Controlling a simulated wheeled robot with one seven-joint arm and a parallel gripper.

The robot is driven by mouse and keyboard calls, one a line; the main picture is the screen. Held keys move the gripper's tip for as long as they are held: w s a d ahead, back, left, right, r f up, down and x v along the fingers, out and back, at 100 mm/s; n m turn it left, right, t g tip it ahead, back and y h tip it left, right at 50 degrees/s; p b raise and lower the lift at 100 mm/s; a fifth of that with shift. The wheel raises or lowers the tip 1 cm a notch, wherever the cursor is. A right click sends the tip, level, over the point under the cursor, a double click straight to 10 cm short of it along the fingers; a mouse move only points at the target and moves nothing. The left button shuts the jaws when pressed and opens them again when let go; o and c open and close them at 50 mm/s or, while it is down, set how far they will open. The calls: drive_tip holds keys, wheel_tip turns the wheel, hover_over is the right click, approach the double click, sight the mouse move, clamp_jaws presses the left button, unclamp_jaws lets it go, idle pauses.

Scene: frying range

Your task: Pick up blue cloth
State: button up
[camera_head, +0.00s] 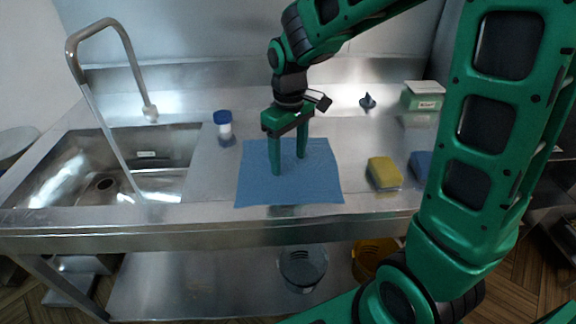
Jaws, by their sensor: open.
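The blue cloth (315,185) lies flat and spread out on the steel counter, in the middle of the head view. My gripper (289,165) points down over the upper middle part of the cloth. Its two green fingers are apart, with only cloth visible below and between them. The fingertips appear at or just above the cloth; I cannot tell whether they touch it. The fingers hide small parts of the cloth.
A sink (100,170) with a tall curved faucet (112,100) is at the left. A blue-lidded jar (224,127) stands behind the cloth's left side. A yellow sponge (383,172) and a blue sponge (420,164) lie to the right. A scale (424,96) is at the back right.

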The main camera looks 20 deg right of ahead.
drive_tip(key=shift+s+f, duration=0.1)
drive_tip(key=shift+f, duration=0.05)
drive_tip(key=shift+c, duration=0.5)
drive_tip(key=shift+s, duration=0.1)
clamp_jaws()
drive_tip(key=shift+f, duration=0.1)
wheel_tip(320, 180, up, 12)
drive_tip(key=shift+w+r, duration=0.2)
wheel_tip(320, 180, up, 9)
idle(0.5)
